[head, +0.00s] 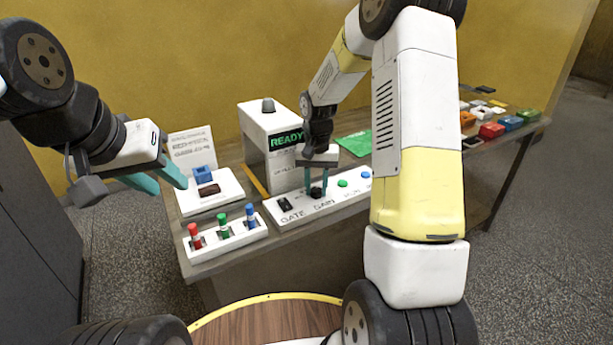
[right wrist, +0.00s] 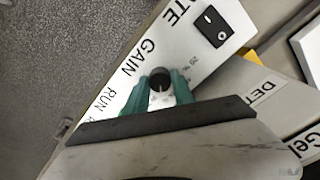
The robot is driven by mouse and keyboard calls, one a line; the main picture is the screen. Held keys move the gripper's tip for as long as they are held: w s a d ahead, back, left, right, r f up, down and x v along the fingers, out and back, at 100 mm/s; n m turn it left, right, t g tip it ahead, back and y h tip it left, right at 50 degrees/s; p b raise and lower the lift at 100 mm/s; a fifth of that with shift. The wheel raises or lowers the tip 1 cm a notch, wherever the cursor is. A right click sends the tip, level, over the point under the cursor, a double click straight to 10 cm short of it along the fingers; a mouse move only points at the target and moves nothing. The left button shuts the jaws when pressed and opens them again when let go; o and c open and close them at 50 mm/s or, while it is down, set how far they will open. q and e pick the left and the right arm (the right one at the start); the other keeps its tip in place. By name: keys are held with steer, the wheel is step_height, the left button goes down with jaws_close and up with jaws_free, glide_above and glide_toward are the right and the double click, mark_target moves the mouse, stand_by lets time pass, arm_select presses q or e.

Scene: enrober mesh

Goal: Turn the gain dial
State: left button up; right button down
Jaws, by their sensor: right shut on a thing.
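The gain dial (head: 317,191) is a small black knob on a white control panel (head: 296,217), above the label GAIN. My right gripper (head: 316,182) reaches down over it, with its teal fingers shut on the dial. In the right wrist view the dial (right wrist: 160,80) sits between the two fingertips (right wrist: 160,88), and a pale pointer mark shows on its top. My left gripper (head: 156,182) is at the left in the air, away from the panel. Its teal fingers are apart and nothing shows between them.
A black gate switch (head: 285,204) is left of the dial, and green (head: 342,183) and blue (head: 365,174) buttons are right. A white machine (head: 272,150) reading READY stands behind. A white rack (head: 225,237) with red, green and blue pegs is at front left. Colored blocks (head: 491,131) lie at far right.

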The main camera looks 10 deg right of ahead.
mark_target(316, 189)
steer(key=shift+n, duration=2.1)
steer(key=c, duration=1.1)
jaws_free()
steer(key=shift+o, duration=0.2)
steer(key=shift+r, duration=3.95)
